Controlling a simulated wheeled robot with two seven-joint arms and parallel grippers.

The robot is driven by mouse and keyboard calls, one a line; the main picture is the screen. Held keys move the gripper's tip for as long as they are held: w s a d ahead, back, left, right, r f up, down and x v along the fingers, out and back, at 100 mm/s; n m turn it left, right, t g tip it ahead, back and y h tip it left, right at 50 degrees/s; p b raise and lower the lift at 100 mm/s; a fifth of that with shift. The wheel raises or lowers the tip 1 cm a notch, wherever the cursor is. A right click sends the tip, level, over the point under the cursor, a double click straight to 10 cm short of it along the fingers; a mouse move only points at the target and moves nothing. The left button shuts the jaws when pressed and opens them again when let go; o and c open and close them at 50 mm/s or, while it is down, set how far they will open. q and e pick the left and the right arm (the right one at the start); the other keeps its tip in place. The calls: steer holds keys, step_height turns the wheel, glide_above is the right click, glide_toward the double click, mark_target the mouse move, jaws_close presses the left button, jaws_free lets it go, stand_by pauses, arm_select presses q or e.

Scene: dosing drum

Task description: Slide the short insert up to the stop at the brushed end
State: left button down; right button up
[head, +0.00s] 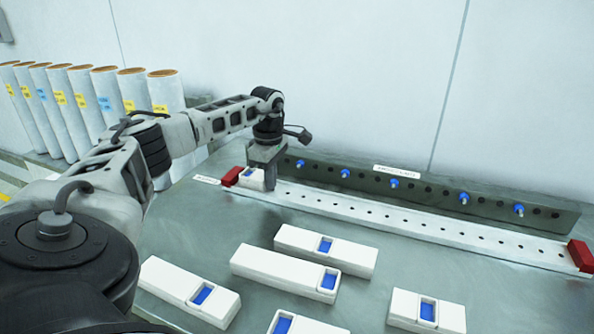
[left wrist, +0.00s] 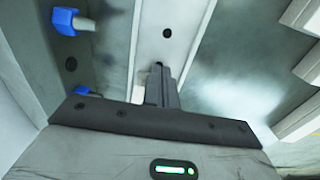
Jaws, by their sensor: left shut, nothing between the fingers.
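A short white insert (head: 250,179) with a blue window sits in the pale rail (head: 400,221) at its left end, close beside the red stop (head: 231,176). I cannot tell whether the insert touches that stop. My left gripper (head: 269,184) points down at the right side of the insert and partly hides it. Its fingers are shut with nothing between them. In the left wrist view the shut fingers (left wrist: 162,86) stand over the rail (left wrist: 168,30). My right gripper is not in view.
A second red stop (head: 580,255) closes the rail's right end. A dark strip with blue knobs (head: 394,183) runs behind the rail. Several white inserts (head: 285,273) lie in front on the grey table. White tubes (head: 105,95) stand at the back left. The rail between is empty.

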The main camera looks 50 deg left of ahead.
arm_select(q)
steer(key=shift+s+a, duration=0.25)
steer(key=shift+a, duration=0.2)
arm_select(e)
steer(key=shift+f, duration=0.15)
arm_select(q)
steer(key=shift+d, duration=0.1)
steer(key=shift+w+d+r+p, duration=0.1)
steer(key=shift+w+d+p, duration=0.1)
steer(key=shift+d+p, duration=0.1)
steer(key=d+p, duration=0.1)
steer(key=w+d, duration=0.1)
steer(key=shift+d+r+p, duration=0.1)
steer(key=shift+d+p, duration=0.25)
steer(key=shift+p, duration=0.05)
step_height(320, 180, up, 10)
steer(key=shift+w+f+b, duration=0.2)
steer(key=shift+b, duration=0.2)
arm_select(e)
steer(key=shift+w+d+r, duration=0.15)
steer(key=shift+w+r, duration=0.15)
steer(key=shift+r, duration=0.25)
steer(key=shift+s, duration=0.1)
